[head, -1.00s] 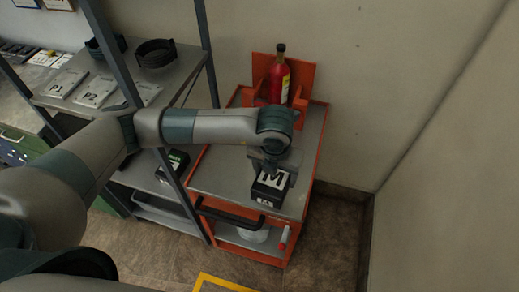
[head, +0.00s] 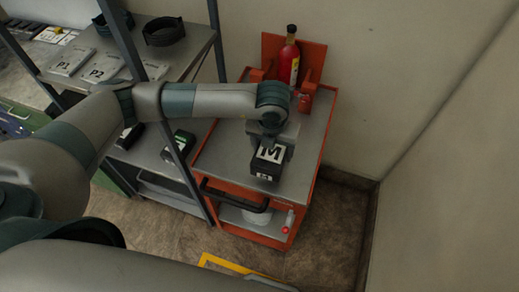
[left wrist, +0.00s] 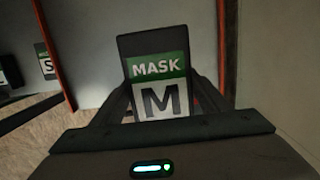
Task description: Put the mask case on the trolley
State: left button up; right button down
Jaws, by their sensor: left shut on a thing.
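The mask case (head: 267,166) is a small black box with a white "M" label. It also shows in the left wrist view (left wrist: 159,68), with a green "MASK" band. My left gripper (head: 271,146) is shut on it from above. The case is over the grey top of the orange trolley (head: 221,151), near the middle of its front half. I cannot tell whether its underside touches the top. My right gripper is not in view.
A red bottle (head: 290,63) stands in an orange holder at the trolley's back. A black handle (head: 232,200) runs along its front. A grey shelf rack (head: 197,47) with more cases stands close on the left. A wall is on the right.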

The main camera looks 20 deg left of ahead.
pick_arm(q)
jog(key=w+a+f, duration=0.1)
jog(key=w+a+f+b, duration=0.1)
jog(key=a, duration=0.1)
jog(key=w+a+f+b, duration=0.1)
jog(key=shift+w+a+f, duration=0.55)
jog(key=shift+w+a, duration=0.15)
jog(key=shift+a, duration=0.05)
jog(key=shift+f+b, duration=0.85)
jog(key=shift+f, duration=1.15)
jog(key=shift+f, duration=0.1)
jog(key=o, duration=1.4)
jog(key=shift+s, duration=0.1)
